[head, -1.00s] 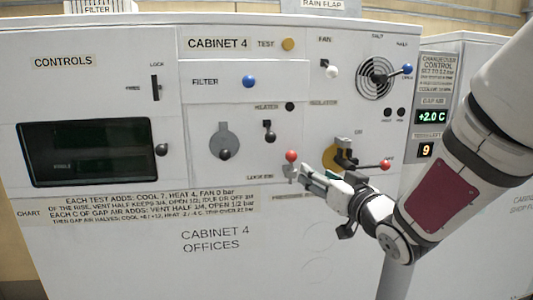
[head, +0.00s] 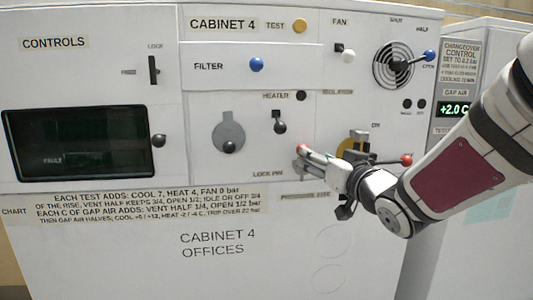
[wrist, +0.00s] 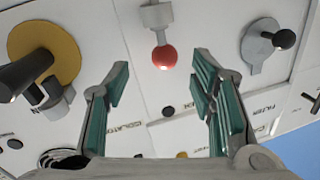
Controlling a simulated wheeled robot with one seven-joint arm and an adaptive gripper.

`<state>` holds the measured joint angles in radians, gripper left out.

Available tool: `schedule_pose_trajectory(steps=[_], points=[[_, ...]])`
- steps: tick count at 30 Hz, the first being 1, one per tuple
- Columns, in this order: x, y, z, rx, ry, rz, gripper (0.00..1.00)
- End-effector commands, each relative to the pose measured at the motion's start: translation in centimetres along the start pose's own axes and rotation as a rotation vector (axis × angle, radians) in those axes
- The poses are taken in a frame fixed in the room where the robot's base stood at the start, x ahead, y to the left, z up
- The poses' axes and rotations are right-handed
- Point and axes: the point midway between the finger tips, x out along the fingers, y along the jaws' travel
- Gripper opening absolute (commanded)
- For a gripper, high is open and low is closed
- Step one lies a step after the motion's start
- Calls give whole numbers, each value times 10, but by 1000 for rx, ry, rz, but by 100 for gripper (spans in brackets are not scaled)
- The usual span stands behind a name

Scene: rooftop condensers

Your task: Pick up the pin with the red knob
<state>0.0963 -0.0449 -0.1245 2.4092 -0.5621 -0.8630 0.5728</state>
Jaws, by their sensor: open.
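The pin's red knob (head: 302,148) shows at the cabinet front, above the LOCK PIN label, partly covered by my gripper in the head view. In the wrist view the round red knob (wrist: 164,57) hangs from a grey holder (wrist: 157,17) on the white panel. My gripper (head: 308,163) is open and empty, with its fingers pointing at the panel beside the knob. In the wrist view the green-padded fingers stand on the left and right, and the knob appears between their tips. I cannot tell whether the knob is within finger depth.
The yellow isolator disc (head: 351,148) with its dark handle is close to the right of my gripper; its lever ends in another red knob (head: 406,160). A grey plate with a black knob (head: 229,146) and the heater switch (head: 280,127) are to the left.

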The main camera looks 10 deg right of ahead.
Motion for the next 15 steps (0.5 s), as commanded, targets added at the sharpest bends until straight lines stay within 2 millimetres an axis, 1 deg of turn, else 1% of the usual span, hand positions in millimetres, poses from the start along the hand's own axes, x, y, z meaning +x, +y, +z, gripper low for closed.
schedule_pose_trajectory(steps=[1, 3, 8, 10, 15], points=[[7, 0, 1, 1, -1, 0, 51], [13, 0, 0, 0, 0, 0, 51], [21, -2, 0, -1, -1, -1, 51], [28, -4, -2, 0, -1, -2, 51], [53, -7, -6, 0, -1, -1, 51]])
